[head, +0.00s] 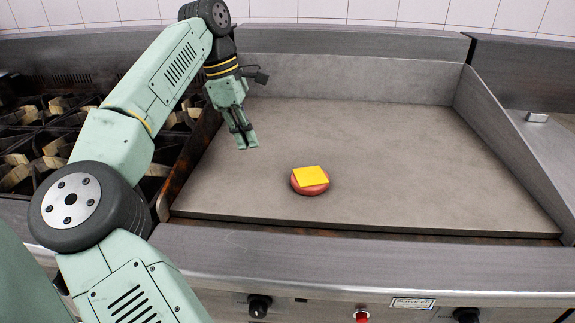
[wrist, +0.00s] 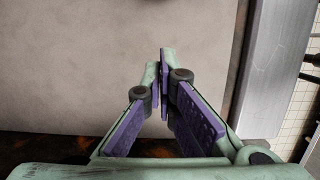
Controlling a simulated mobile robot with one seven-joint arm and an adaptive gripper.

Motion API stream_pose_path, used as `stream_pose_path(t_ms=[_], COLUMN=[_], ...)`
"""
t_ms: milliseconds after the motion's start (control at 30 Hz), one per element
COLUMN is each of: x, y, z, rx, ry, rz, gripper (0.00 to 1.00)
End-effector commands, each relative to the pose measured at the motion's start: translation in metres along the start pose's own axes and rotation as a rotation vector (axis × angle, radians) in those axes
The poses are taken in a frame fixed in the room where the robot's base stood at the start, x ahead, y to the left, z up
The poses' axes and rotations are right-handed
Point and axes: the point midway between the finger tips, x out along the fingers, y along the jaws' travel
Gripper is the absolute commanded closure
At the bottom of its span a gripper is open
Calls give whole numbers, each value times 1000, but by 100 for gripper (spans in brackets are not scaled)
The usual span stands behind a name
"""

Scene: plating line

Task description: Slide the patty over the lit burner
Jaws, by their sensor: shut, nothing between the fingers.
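The patty (head: 310,187) is a round reddish disc lying flat on the grey griddle plate (head: 400,140), left of its middle and towards the front. A square yellow cheese slice (head: 309,176) lies on top of it. My gripper (head: 247,147) is shut and empty, above the left part of the griddle, to the left of the patty and farther back. In the wrist view my gripper (wrist: 164,52) shows its fingertips together over bare plate, and the patty is not in that view. I cannot see any lit burner under the plate.
A raised steel splash wall (head: 345,75) runs along the back and right of the griddle. An open burner range (head: 40,140) with grates stands to the left. Control knobs (head: 259,306) and a red button (head: 362,315) are on the front panel. The plate right of the patty is clear.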

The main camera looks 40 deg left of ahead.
Motion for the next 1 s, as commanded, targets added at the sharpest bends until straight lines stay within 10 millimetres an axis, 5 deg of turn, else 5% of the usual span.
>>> stream_pose_path(t_ms=[400, 700, 1000], x=[85, 94, 97], y=[0, 0, 0], z=[3, 38, 42], rx=[4, 5, 3], ry=[-6, -6, -6], rz=[-3, 0, 1], gripper=[100, 100, 100])
